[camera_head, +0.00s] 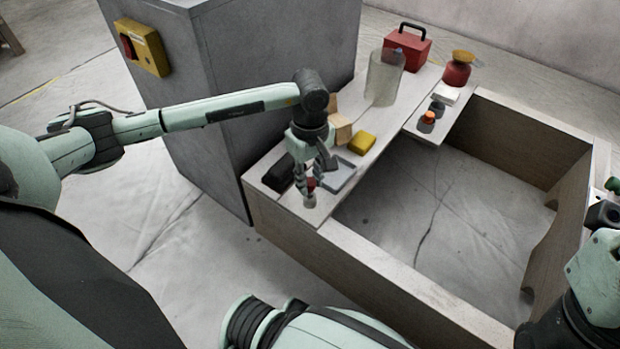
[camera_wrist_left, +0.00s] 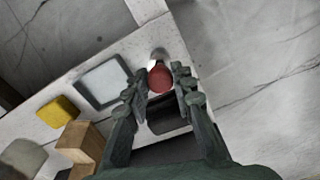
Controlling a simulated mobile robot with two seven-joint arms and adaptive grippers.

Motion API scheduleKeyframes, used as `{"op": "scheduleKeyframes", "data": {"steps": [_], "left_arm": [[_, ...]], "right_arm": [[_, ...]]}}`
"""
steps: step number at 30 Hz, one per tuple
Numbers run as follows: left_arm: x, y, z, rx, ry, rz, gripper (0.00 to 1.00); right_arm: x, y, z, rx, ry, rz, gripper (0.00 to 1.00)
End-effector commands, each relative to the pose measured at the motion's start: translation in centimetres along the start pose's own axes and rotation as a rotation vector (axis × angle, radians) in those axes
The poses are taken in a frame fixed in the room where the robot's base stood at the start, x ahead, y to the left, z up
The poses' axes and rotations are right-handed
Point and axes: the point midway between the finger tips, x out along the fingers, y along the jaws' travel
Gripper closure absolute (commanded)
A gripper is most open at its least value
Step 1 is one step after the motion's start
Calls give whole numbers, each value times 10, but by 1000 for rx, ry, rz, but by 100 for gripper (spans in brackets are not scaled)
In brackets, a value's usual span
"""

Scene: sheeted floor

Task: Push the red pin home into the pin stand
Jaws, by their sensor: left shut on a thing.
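The red pin (camera_head: 311,184) is between the fingers of my left gripper (camera_head: 311,188), near the front end of the bench. Its round red top (camera_wrist_left: 160,78) shows in the left wrist view, with the left gripper's fingers (camera_wrist_left: 161,84) on both sides of it. The gripper is shut on the pin and points down. A small pale grey piece, apparently the pin stand (camera_head: 310,202), is right under the pin; its pale edge (camera_wrist_left: 158,55) shows beside the red top. The pin's lower end is hidden, so how deep it sits cannot be told.
A grey tray (camera_head: 342,176), black box (camera_head: 279,174), yellow block (camera_head: 362,142) and cardboard box (camera_head: 340,129) crowd the gripper. A clear cylinder (camera_head: 384,80), red toolbox (camera_head: 407,50) and red jar (camera_head: 456,74) stand farther back. A grey cabinet (camera_head: 200,90) borders the bench's left side.

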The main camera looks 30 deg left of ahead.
Motion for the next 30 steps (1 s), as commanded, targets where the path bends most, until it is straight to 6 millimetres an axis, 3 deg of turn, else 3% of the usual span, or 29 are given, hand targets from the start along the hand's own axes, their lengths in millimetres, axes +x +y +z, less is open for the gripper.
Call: {"op": "scheduleKeyframes", "data": {"steps": [30], "left_arm": [[25,0,0,0,0,1,100]], "right_arm": [[-21,0,5,2,0,0,37]]}}
